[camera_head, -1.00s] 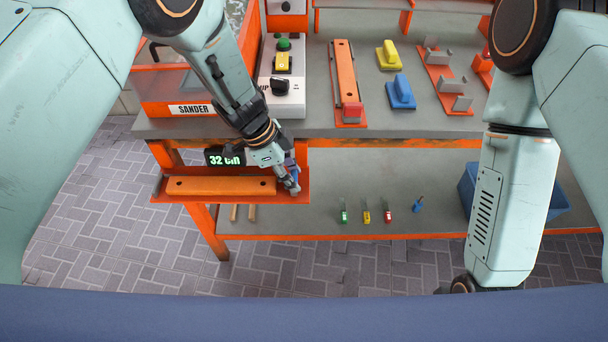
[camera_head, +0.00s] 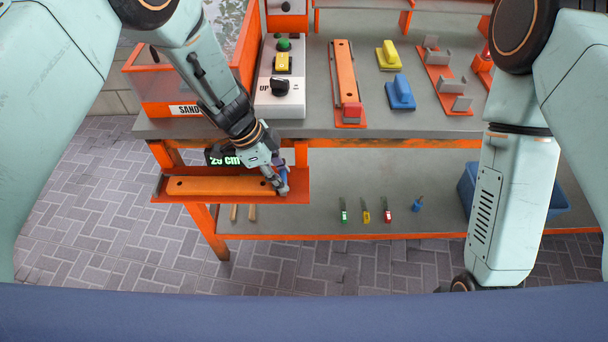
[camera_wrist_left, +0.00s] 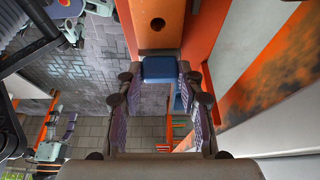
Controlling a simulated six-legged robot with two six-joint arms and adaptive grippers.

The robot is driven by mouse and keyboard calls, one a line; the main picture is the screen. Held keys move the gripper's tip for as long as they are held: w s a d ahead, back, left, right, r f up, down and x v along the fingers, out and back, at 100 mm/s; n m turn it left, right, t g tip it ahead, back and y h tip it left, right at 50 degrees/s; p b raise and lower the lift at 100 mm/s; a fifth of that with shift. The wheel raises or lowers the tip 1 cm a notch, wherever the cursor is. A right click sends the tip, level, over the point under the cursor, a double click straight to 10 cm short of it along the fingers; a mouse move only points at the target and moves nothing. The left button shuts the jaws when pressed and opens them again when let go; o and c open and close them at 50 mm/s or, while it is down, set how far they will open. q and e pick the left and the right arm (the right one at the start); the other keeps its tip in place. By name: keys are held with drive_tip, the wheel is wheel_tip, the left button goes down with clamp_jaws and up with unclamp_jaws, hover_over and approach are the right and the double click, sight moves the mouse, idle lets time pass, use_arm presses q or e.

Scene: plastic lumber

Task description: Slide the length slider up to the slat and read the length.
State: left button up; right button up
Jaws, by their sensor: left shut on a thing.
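The orange slat (camera_head: 220,186) with dark holes lies in the orange measuring tray (camera_head: 300,185) at the bench's front left. The blue length slider (camera_wrist_left: 160,69) sits at the slat's right end. In the left wrist view it appears to meet the slat's end (camera_wrist_left: 157,30); a small gap cannot be ruled out. My left gripper (camera_head: 281,182) is shut on the slider and hides most of it in the head view. The dark length display (camera_head: 224,158) behind the tray reads 29 cm in green, partly covered. My right arm hangs at the right; its gripper is out of view.
The control box (camera_head: 281,85) and the SANDER unit (camera_head: 185,105) stand behind my left arm. Another orange slat (camera_head: 345,70), a yellow block (camera_head: 388,56) and a blue block (camera_head: 400,92) lie on the bench (camera_head: 310,115). The lower shelf holds small tools and a blue bin (camera_head: 467,187).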

sight(267, 183)
use_arm(q)
drive_tip(key=shift+a, duration=1.65)
drive_tip(key=o, duration=1.4)
drive_tip(key=shift+p, duration=0.3)
wheel_tip(267, 183, up, 7)
drive_tip(key=p, duration=0.6)
drive_tip(key=shift+p, duration=0.35)
